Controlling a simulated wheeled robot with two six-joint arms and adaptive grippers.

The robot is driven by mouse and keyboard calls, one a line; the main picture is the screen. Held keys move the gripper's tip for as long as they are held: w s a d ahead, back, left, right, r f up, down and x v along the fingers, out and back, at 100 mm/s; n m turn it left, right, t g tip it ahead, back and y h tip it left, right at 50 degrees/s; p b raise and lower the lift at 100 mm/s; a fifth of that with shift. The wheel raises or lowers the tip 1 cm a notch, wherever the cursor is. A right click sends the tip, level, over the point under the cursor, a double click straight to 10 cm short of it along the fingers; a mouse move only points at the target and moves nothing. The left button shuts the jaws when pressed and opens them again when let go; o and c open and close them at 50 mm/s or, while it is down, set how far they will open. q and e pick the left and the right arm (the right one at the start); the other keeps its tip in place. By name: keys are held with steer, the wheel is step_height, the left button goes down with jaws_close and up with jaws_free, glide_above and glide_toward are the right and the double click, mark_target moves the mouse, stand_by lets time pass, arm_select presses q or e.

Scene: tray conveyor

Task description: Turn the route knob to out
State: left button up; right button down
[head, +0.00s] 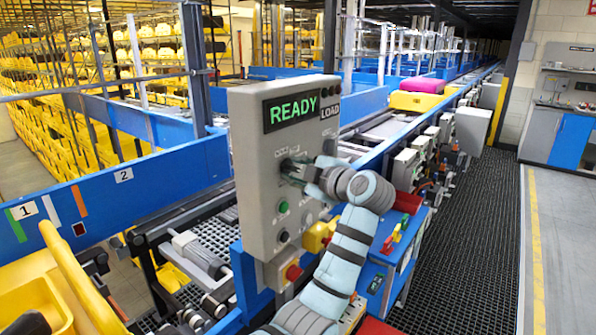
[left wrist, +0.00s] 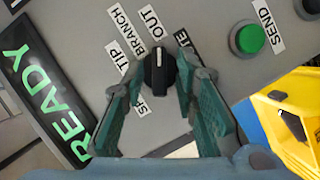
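The route knob is black with a white pointer mark and shows in the left wrist view (left wrist: 159,72). Its mark points up toward the OUT label (left wrist: 151,23). The BRANCH label (left wrist: 119,27) and the TIP label (left wrist: 122,58) lie to its left. My left gripper (left wrist: 160,78) has one teal finger on each side of the knob, closed in on it. In the head view my left gripper (head: 308,175) is at the panel face and hides most of the knob. My right gripper is not in view.
The grey control panel (head: 255,200) has a lit READY display (head: 291,111). A green SEND button (left wrist: 247,39) sits beside the knob. A yellow part (head: 318,237) and a red button (head: 293,272) are near my arm. The conveyor carries a pink-and-yellow load (head: 420,92).

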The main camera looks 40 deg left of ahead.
arm_select(q)
steer(key=v, duration=1.2)
steer(key=shift+a, duration=0.1)
